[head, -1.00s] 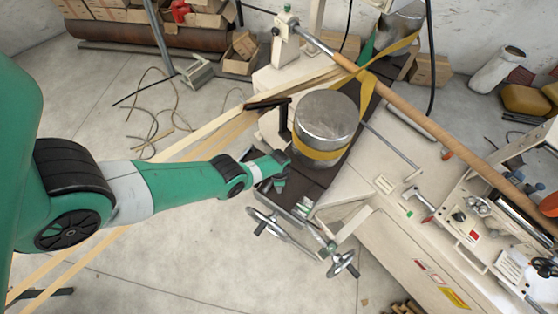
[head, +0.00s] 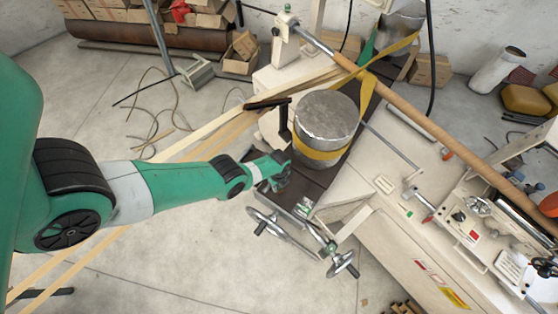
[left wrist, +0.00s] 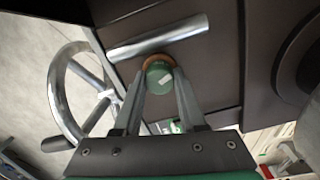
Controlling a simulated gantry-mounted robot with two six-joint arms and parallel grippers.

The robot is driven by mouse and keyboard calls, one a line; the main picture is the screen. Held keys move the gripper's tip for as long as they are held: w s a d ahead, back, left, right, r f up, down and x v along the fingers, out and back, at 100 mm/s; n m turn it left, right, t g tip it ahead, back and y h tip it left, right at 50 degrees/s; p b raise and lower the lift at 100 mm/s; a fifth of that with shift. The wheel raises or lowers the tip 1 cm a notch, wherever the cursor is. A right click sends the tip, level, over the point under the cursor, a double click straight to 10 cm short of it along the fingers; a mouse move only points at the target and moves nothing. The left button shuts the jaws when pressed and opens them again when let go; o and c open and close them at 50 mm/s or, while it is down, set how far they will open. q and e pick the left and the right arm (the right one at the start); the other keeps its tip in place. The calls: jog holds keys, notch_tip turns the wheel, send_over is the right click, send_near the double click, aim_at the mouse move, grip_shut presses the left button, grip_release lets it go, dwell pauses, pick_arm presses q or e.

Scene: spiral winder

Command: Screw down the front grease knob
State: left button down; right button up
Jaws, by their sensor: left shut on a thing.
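The front grease knob (left wrist: 160,80) is a green round cap with a white mark and an orange-brown ring at its far side, seen in the left wrist view. My left gripper (left wrist: 161,74) has one finger on each side of the knob and is shut on it. In the head view my left gripper (head: 281,182) is at the dark front plate of the winder, below the metal drum. The knob cannot be made out there. My right gripper is not in view.
A shiny metal bar (left wrist: 158,38) lies just beyond the knob. A chrome handwheel (left wrist: 70,90) is close on the left, and two handwheels show in the head view (head: 343,264). The metal drum (head: 326,117) with its yellow belt stands just above the gripper.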

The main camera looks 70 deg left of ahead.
pick_arm(q)
jog(key=shift+m, duration=0.7)
jog(key=shift+c, duration=2.4)
grip_release()
